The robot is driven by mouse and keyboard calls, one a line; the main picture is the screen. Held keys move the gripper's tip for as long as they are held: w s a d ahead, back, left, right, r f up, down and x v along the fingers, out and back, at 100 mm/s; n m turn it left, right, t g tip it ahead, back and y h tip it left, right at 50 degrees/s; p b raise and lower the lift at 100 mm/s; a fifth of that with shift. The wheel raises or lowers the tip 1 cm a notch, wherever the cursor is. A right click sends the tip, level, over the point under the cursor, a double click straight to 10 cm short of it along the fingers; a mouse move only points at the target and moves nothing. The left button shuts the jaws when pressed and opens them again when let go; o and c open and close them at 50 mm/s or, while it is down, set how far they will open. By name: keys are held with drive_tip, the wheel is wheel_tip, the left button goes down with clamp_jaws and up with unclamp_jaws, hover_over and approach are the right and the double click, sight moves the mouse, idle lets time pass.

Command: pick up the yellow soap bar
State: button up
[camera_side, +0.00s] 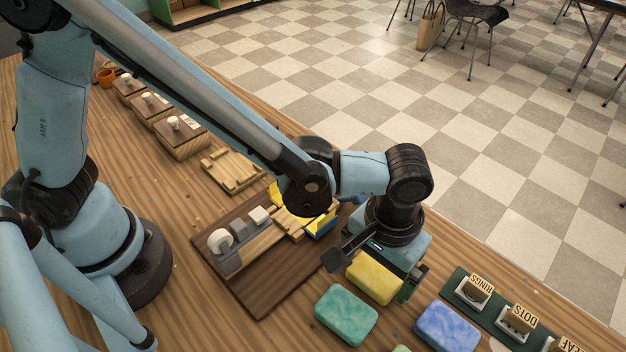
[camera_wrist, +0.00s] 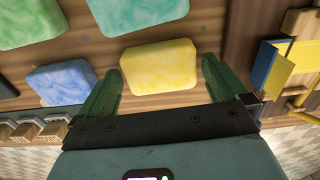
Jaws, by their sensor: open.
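The yellow soap bar (camera_side: 374,277) lies on the wooden table, right below my gripper (camera_side: 378,275) in the side view. In the wrist view the yellow soap bar (camera_wrist: 159,69) lies between and just beyond the two green fingertips of my gripper (camera_wrist: 160,82). The jaws are wide open with nothing held. One finger is on each side of the bar, the right one close to its end. Whether the fingers are down at the bar's height I cannot tell.
A green soap bar (camera_side: 346,315) and a blue one (camera_side: 447,327) lie close by. A dark green strip with labelled stamps (camera_side: 516,320) is at the right. A dark wooden board (camera_side: 262,296) lies to the left.

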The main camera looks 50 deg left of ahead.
sight(374, 276)
drive_tip(key=shift+f, duration=0.1)
drive_tip(key=shift+c, duration=0.3)
drive_tip(key=c, duration=0.9)
drive_tip(key=shift+o, duration=0.2)
drive_tip(key=shift+r, duration=0.55)
drive_tip(key=r, duration=0.3)
drive_tip(key=shift+s+d+r, duration=0.1)
drive_tip(key=shift+s+r, duration=0.2)
drive_tip(key=shift+s, duration=0.1)
drive_tip(key=s+d+r, duration=0.2)
drive_tip(key=s+r, duration=0.4)
drive_tip(key=s, duration=0.4)
drive_tip(key=w+a+f+n, duration=0.1)
drive_tip(key=w+a+n, duration=0.5)
drive_tip(key=a+n, duration=0.3)
drive_tip(key=w+a+f+n, duration=0.1)
drive_tip(key=w+a+n, duration=0.4)
drive_tip(key=a+n, duration=0.45)
drive_tip(key=shift+m, duration=0.45)
drive_tip(key=shift+a+f, duration=0.15)
drive_tip(key=shift+f, duration=1.2)
drive_tip(key=shift+a+f, duration=0.1)
drive_tip(key=shift+f, duration=1.2)
